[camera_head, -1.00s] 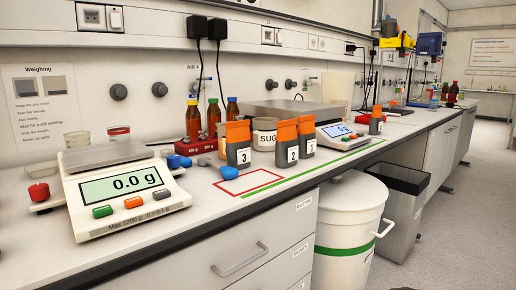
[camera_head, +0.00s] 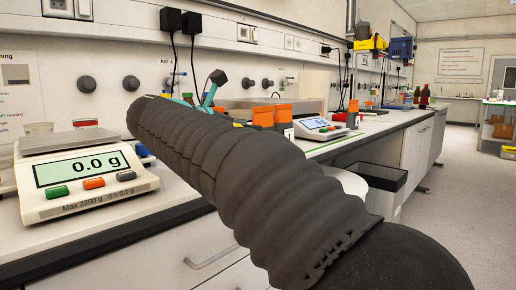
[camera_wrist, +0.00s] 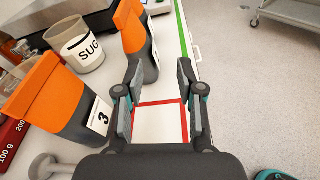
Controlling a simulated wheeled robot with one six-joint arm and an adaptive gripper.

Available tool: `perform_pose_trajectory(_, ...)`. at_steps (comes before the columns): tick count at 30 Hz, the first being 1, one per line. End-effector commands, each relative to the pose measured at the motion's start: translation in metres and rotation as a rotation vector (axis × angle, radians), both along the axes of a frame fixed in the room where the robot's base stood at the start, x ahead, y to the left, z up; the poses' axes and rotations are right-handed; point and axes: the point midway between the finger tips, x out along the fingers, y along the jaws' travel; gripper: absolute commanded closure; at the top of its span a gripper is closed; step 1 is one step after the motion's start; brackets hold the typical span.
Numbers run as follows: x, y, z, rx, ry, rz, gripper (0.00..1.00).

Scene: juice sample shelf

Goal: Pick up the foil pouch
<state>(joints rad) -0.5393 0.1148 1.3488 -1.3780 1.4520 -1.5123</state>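Several dark pouches with orange tops stand on the bench. In the wrist view, the pouch labelled 3 (camera_wrist: 75,117) is large at the left, just outside the left finger. A second pouch (camera_wrist: 132,25) stands ahead of the fingertips, its label mostly turned away. My gripper (camera_wrist: 160,72) is open and empty, above a red-outlined square (camera_wrist: 160,120) on the bench. In the head view, my arm hides pouch 3 and much of the gripper. Two orange pouch tops (camera_head: 263,117) (camera_head: 286,114) show behind the arm, and another pouch (camera_head: 352,117) stands farther along.
A balance (camera_head: 85,175) reading 0.0 g is at the left. The bench edge lies right of the gripper.

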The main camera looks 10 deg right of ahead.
Motion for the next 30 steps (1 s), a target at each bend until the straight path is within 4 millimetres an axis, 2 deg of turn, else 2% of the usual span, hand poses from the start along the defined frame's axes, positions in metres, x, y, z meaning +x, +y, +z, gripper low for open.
perform_pose_trajectory(1,0.007,0.016,0.006,-0.071,0.01,0.006,0.62)
perform_pose_trajectory(3,0.011,0.029,0.017,-0.153,0.022,0.004,0.62)
perform_pose_trajectory(8,0.016,0.043,0.03,-0.246,0.038,-0.007,0.62)
perform_pose_trajectory(11,0.022,0.036,0.032,-0.259,0.04,-0.011,0.62)
perform_pose_trajectory(21,0.058,-0.011,0.032,-0.258,0.04,-0.011,0.62)
perform_pose_trajectory(30,0.07,-0.025,0.033,-0.256,0.039,-0.008,0.62)
